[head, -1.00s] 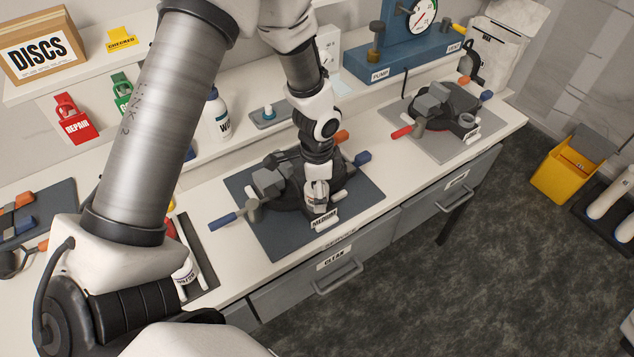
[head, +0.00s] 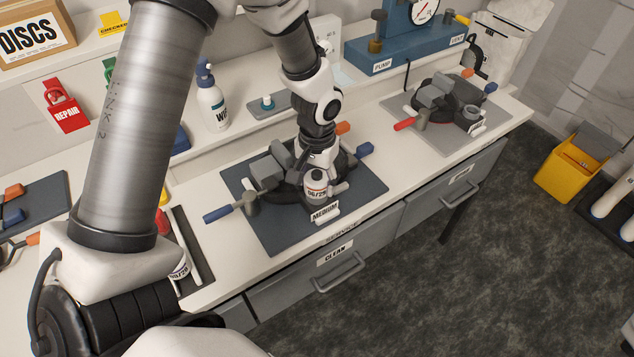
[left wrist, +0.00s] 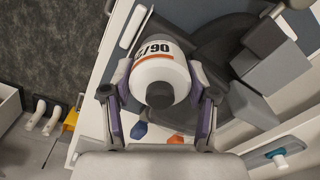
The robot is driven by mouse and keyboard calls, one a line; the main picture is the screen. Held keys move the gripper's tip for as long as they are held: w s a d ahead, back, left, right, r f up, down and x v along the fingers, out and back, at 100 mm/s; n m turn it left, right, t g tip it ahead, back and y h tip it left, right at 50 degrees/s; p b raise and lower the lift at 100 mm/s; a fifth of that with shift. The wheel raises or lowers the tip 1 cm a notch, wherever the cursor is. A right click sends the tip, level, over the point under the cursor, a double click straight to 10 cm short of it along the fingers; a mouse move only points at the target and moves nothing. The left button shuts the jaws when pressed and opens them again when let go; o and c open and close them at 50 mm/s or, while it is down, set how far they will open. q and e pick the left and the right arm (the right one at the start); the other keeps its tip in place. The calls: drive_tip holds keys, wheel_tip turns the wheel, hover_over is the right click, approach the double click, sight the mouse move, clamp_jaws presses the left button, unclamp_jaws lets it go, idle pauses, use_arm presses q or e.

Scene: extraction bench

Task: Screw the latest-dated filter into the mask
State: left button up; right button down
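My left gripper (head: 317,166) is shut on a white filter (head: 316,185) with an orange band. Its label seems to read 06/29 in the head view. In the left wrist view the filter (left wrist: 158,72) sits between both fingers, its label upside down. The dark mask (head: 285,190) lies on a blue-grey mat, behind a tag reading MEDIUM (head: 325,213). The filter is at the front of this mask; I cannot tell whether they touch or the thread is engaged. Another labelled white filter (head: 180,271) stands in a dark rack at lower left, partly hidden by my arm. My right gripper is out of view.
A second dark mask (head: 447,100) lies on a grey mat to the right. A blue pump unit (head: 403,52) with a gauge stands behind. A white bottle (head: 212,102) stands on the shelf. Drawers (head: 335,274) front the bench; a yellow bin (head: 567,165) stands on the floor.

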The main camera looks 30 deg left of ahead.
use_arm(q)
drive_tip(key=m+p, duration=0.2)
drive_tip(key=r+m+p, duration=0.1)
drive_tip(key=m+p, duration=0.1)
drive_tip(key=shift+s+r, duration=0.1)
drive_tip(key=shift+s, duration=0.05)
drive_tip(key=m+p, duration=0.9)
drive_tip(key=m, duration=0.1)
drive_tip(key=shift+f+m+b, duration=0.75)
drive_tip(key=shift+m, duration=0.45)
drive_tip(key=m, duration=1.1)
drive_tip(key=o, duration=1.3)
drive_tip(key=shift+w, duration=0.25)
